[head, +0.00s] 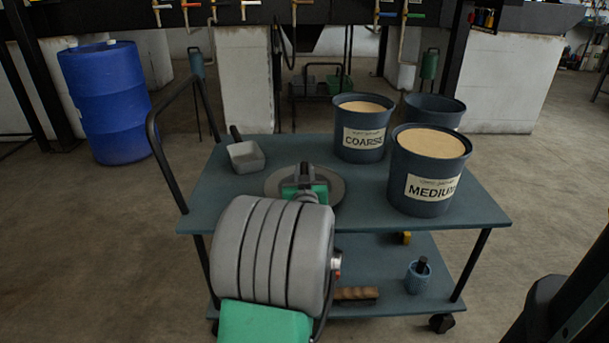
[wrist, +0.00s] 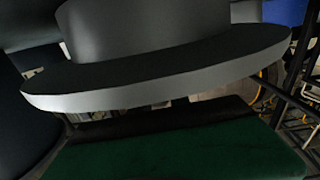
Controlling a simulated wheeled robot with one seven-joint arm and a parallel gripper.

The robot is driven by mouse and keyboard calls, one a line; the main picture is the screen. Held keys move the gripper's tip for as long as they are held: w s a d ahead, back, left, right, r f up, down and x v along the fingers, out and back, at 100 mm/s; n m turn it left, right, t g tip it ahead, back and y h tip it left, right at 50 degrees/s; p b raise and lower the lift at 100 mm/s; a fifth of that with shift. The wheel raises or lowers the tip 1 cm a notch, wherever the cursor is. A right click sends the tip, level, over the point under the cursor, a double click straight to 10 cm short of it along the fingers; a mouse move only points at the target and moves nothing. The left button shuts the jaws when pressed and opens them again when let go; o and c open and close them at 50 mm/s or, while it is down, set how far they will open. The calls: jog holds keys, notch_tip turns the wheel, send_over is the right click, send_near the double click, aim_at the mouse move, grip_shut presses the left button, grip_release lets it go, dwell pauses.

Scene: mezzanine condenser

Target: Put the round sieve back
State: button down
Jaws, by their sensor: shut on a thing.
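A round grey disc, the round sieve (head: 336,190), shows in the head view over the middle of the cart top, partly hidden by my arm. My gripper (head: 304,174) is at its centre and shut on it. The fingertips and the exact grip are hidden. In the wrist view the sieve (wrist: 150,92) fills the upper part, with a pale rim and a wide grey cylindrical part above. I cannot tell whether it touches the cart top.
On the cart (head: 220,208) stand the COARSE bucket (head: 362,143), the MEDIUM bucket (head: 430,187) and another dark bucket (head: 434,106) behind. A grey scoop (head: 246,157) lies at the left. The lower shelf holds a blue cup (head: 418,279) and a brush (head: 357,294). A blue barrel (head: 106,100) stands behind.

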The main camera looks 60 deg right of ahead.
jog(key=c, duration=1.2)
grip_release()
jog(key=shift+c, duration=0.2)
